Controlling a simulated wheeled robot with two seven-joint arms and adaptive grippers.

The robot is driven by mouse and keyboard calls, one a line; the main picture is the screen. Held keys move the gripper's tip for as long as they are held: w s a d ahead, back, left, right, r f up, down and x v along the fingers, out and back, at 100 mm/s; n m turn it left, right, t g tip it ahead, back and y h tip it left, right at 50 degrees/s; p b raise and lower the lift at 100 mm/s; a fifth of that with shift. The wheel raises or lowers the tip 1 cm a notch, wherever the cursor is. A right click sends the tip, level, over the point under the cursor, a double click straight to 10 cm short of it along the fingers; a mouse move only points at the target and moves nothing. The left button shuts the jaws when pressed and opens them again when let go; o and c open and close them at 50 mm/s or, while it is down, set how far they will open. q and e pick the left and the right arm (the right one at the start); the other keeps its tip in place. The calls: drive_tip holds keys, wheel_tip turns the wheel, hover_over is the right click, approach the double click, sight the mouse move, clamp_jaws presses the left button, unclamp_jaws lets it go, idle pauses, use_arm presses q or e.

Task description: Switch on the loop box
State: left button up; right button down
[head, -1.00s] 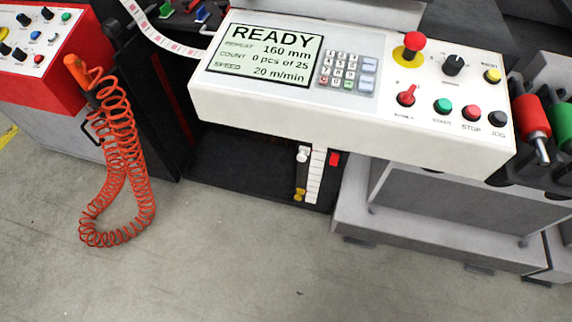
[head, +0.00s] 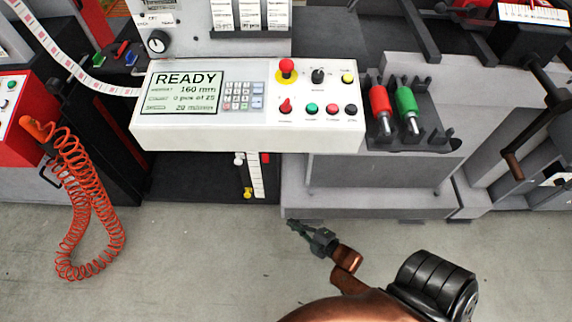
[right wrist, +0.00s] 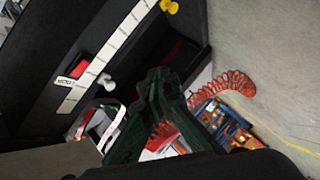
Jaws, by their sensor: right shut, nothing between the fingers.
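The loop box (head: 205,185) is a dark, open recess under the white control panel in the head view. On it I see a white scale strip (head: 256,178), a small red switch (head: 265,157) at the strip's top right, a white knob (head: 238,159) and a yellow knob (head: 247,193). In the right wrist view the red switch (right wrist: 94,47) lies left of the strip (right wrist: 110,52), with the white knob (right wrist: 106,80) and yellow knob (right wrist: 168,6) nearby. My right gripper (head: 293,224) is shut and empty, below and right of the box, apart from it. My left gripper is out of view.
The white control panel (head: 250,135) overhangs the box; its screen reads READY. An orange coiled hose (head: 75,215) hangs at left. A grey machine base (head: 375,200) stands right of the box. Red (head: 380,105) and green (head: 406,105) handles sit above. The floor in front is clear.

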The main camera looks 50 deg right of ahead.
sight(266, 158)
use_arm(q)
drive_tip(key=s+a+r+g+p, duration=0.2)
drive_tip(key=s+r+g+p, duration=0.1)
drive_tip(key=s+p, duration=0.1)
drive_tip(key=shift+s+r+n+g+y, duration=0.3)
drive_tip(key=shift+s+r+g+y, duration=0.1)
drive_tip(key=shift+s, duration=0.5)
use_arm(e)
drive_tip(key=w+d+r+n+t+h, duration=0.1)
drive_tip(key=w+d+r+n, duration=0.3)
drive_tip(key=w+r, duration=0.4)
wheel_tip(266, 158, up, 4)
drive_tip(key=shift+w+d+f+t+h, duration=0.2)
drive_tip(key=shift+d+t+h, duration=0.25)
drive_tip(key=shift+d, duration=0.25)
